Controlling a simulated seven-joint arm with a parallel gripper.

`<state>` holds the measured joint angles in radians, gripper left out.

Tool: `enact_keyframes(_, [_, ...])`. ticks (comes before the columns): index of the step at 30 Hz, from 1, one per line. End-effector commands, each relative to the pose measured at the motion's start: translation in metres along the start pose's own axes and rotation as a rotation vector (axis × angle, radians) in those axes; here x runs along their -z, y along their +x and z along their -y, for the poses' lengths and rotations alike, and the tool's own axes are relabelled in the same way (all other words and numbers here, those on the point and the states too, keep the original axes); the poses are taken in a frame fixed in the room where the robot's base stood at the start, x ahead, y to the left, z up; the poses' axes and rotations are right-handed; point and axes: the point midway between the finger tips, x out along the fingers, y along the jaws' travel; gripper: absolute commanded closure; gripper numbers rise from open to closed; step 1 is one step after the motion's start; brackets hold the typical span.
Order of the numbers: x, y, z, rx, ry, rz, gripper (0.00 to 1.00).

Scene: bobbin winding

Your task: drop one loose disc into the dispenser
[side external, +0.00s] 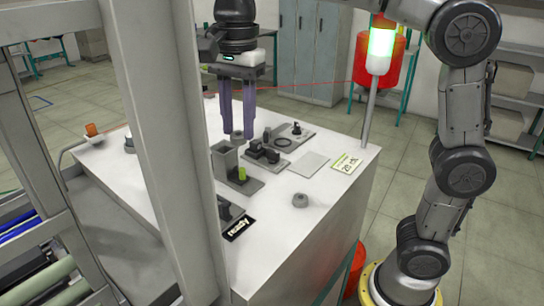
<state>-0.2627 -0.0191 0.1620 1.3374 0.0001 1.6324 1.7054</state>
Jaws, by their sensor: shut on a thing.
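My gripper (238,136) has two long purple fingers pointing down over the white table. It is shut on a small grey disc (237,134) held between the fingertips. A grey upright box, which looks like the dispenser (224,161), stands just below and left of the fingertips in the picture, with a yellow-green piece (241,173) at its foot. The disc appears apart from the box; its exact height above the table is hard to tell. Another loose grey disc (300,200) lies on the table at the front right.
Dark fixtures (262,153) and a plate with a black ring (283,141) stand right of the dispenser. A pole with a lit signal lamp (380,45) rises at the table's right edge. A grey frame post (150,110) hides part of the table's left side.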

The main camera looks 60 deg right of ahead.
Motion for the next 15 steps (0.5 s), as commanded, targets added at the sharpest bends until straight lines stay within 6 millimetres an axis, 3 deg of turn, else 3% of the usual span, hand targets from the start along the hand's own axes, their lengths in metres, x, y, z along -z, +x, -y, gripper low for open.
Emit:
enact_keyframes(1, [0.009,-0.002,0.017,-0.001,0.015,-0.001,0.95])
enact_keyframes(6, [0.035,-0.003,0.059,-0.001,0.065,-0.003,0.95])
enact_keyframes(10, [0.052,0.006,0.075,-0.01,0.106,-0.005,0.95])
enact_keyframes(15, [0.06,0.016,0.078,-0.03,0.127,-0.006,0.95])
